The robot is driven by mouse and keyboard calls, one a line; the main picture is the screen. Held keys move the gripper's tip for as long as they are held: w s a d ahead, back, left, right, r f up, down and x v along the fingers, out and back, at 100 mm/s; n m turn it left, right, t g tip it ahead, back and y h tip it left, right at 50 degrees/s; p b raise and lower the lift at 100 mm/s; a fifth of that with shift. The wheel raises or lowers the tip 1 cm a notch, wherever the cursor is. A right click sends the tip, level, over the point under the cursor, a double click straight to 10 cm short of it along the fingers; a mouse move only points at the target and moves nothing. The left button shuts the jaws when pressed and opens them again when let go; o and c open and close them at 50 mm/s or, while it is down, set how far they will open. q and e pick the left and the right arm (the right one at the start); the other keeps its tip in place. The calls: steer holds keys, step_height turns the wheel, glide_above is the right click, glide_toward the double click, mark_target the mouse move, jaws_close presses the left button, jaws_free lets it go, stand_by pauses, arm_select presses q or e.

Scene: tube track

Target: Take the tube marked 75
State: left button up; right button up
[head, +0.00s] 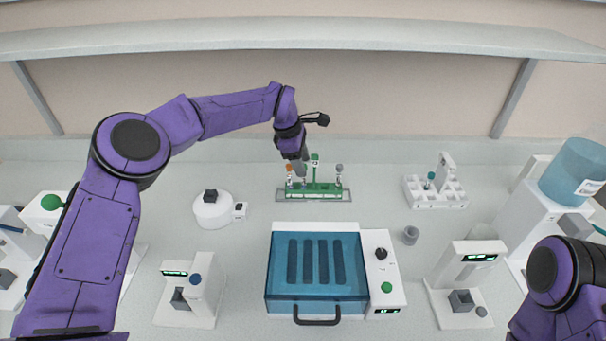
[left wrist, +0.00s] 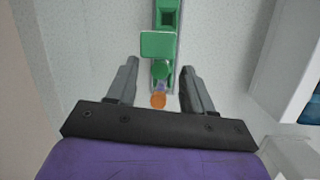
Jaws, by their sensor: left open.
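A green tube rack (head: 322,187) stands at the back of the bench. It holds several tubes, among them an orange-capped one (head: 289,169) at its left and a grey-capped one (head: 339,168) at its right. A green upright plate (head: 315,159) rises from the middle. I cannot read a 75 on any tube. My left gripper (head: 300,171) is over the rack's left part. My right gripper is out of view.
A blue-lidded box (head: 318,262) stands in front of the rack. A white round device (head: 212,210) is to the left, and a white tray (head: 435,192) and small grey cup (head: 411,235) are to the right. A shelf (head: 300,35) spans above.

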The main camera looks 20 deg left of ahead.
arm_select(q)
steer(key=shift+w+f, duration=0.15)
steer(key=shift+f, duration=0.35)
steer(key=c, duration=0.9)
steer(key=shift+o, duration=0.2)
steer(key=shift+r, duration=0.15)
steer(key=shift+r, duration=0.2)
step_height(320, 180, up, 2)
steer(key=shift+r+b, duration=0.25)
steer(key=shift+b, duration=0.35)
steer(key=s+r+b, duration=0.1)
steer(key=s+r, duration=0.1)
steer(key=s+d+r+b, duration=0.1)
steer(key=s+r, duration=0.1)
steer(key=r, duration=0.1)
steer(key=shift+s+d+b, duration=0.15)
steer(key=shift+s+b, duration=0.05)
steer(key=shift+b, duration=0.2)
jaws_close()
steer(key=s+d+r+b, duration=0.3)
steer(key=s+r, duration=0.2)
steer(key=s, duration=0.4)
steer(key=shift+b, duration=0.35)
steer(key=shift+s, duration=0.1)
